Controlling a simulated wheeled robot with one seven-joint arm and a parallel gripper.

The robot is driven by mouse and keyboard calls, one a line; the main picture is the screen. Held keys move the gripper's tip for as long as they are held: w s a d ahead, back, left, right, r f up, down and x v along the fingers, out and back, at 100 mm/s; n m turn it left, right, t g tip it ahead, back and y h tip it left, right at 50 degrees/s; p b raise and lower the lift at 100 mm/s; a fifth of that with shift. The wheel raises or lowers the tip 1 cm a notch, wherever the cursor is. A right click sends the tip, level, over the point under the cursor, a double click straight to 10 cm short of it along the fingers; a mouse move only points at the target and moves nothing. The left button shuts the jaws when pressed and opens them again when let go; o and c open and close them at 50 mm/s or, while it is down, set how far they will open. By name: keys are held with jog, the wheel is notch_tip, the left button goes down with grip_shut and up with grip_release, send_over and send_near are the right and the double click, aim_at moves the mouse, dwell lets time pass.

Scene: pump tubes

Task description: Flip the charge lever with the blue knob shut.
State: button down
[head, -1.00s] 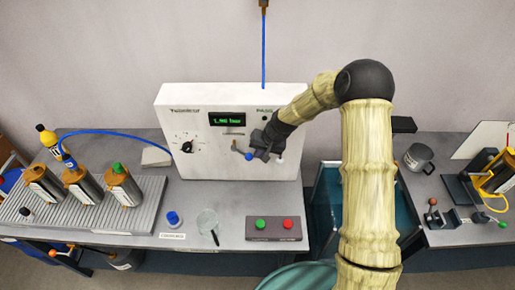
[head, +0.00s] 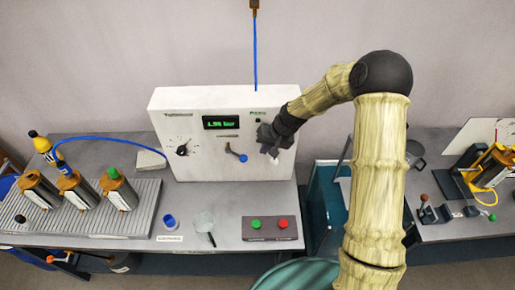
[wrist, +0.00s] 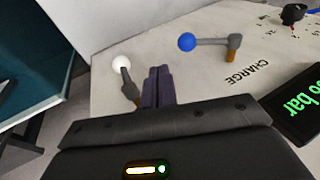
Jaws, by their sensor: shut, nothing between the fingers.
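The charge lever (wrist: 213,42) is a short grey arm ending in a blue knob (wrist: 187,41), on the front of the white machine beside the CHARGE label. In the head view the blue knob (head: 243,158) hangs down and right of the lever's pivot. My gripper (head: 272,153) is at the machine's right front, to the right of the blue knob and apart from it. In the wrist view its dark fingers (wrist: 158,87) are pressed together and empty. A second lever with a white knob (wrist: 121,62) is close beside the fingers; whether they touch it I cannot tell.
The white machine (head: 190,108) has a green display (head: 221,122) and a black dial (head: 182,150). A box with green and red buttons (head: 271,229) is on the bench in front.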

jog(key=s+d+r+b, duration=0.1)
jog(key=d+r+b, duration=0.1)
jog(key=d+r, duration=0.3)
jog(key=shift+s+d+r+b, duration=0.25)
jog(key=shift+s+d+b, duration=0.05)
jog(key=shift+d, duration=0.75)
jog(key=shift+s, duration=0.1)
jog(key=s+d+r+h, duration=0.2)
jog(key=s+d, duration=0.2)
jog(key=s, duration=0.7)
jog(key=s+d+r+h, duration=0.2)
jog(key=s+d, duration=0.3)
jog(key=s, duration=0.5)
jog(key=shift+s+r+t, duration=0.3)
jog(key=shift+s+r, duration=0.05)
jog(key=shift+r, duration=0.2)
